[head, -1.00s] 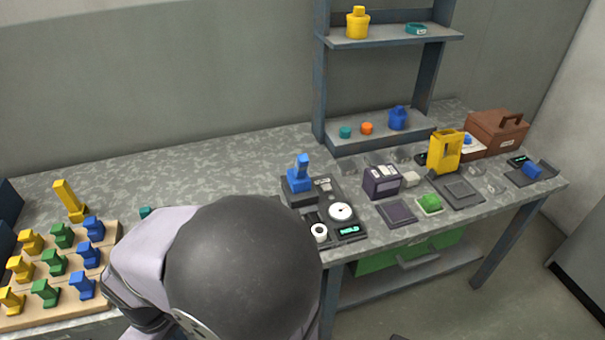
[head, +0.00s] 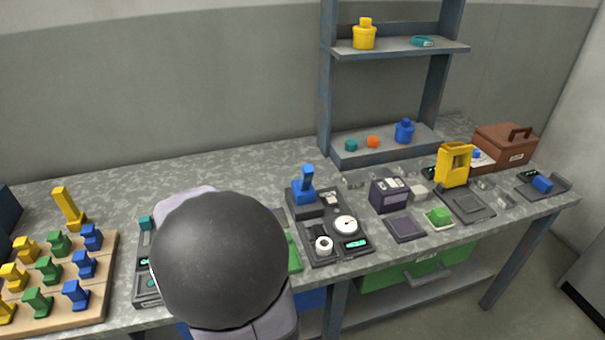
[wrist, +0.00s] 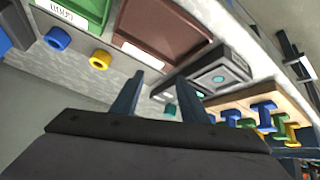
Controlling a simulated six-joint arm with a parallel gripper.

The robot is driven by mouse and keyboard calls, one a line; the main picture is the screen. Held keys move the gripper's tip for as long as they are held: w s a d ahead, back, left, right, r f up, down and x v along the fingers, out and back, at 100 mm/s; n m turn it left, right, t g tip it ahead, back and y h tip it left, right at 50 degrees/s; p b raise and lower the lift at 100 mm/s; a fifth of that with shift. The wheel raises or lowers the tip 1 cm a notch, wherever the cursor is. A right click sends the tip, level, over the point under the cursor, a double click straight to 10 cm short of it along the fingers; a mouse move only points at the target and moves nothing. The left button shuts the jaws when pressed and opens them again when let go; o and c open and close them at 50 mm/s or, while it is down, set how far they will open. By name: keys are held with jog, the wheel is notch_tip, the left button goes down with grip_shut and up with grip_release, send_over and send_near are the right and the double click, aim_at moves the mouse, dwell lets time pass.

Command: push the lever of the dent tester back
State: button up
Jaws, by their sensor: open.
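A dark instrument with an upright blue lever (head: 307,180) on a blue block, a round white dial (head: 346,225) and a small lit display stands mid-table in the head view. It may be the dent tester; no label is readable. Another grey device (head: 146,290) with a teal part is half hidden behind my arm. A grey device with a teal display (wrist: 221,78) shows in the wrist view, beyond my fingertips. My gripper (wrist: 163,80) is open, its two dark fingers apart with nothing between them. In the head view my arm hides the gripper.
A wooden board (head: 103,298) with yellow, green and blue pegs stands at the left. A yellow device (head: 453,168) and a purple box (head: 388,194) stand to the right. The wrist view shows a green bin (wrist: 85,8) and a brown bin (wrist: 160,30). The back left tabletop is clear.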

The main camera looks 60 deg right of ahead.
jog(key=d+r+m+t+h+b, duration=0.2)
jog(key=d+r+h, duration=0.1)
jog(key=d, duration=0.9)
notch_tip(320, 180, up, 9)
jog(key=m+t+h+b, duration=0.1)
jog(key=t+h+b, duration=0.35)
jog(key=h, duration=0.25)
send_over(309, 177)
jog(key=shift+w+f, duration=0.2)
jog(key=shift+w, duration=0.2)
jog(key=f, duration=0.2)
jog(key=s+f+m, duration=0.1)
jog(key=f, duration=0.1)
jog(key=a+f+m+y+b, duration=0.1)
jog(key=f, duration=0.1)
jog(key=shift+s, duration=0.4)
jog(key=shift+p+x, duration=0.4)
jog(key=shift+x, duration=3.3)
grip_shut()
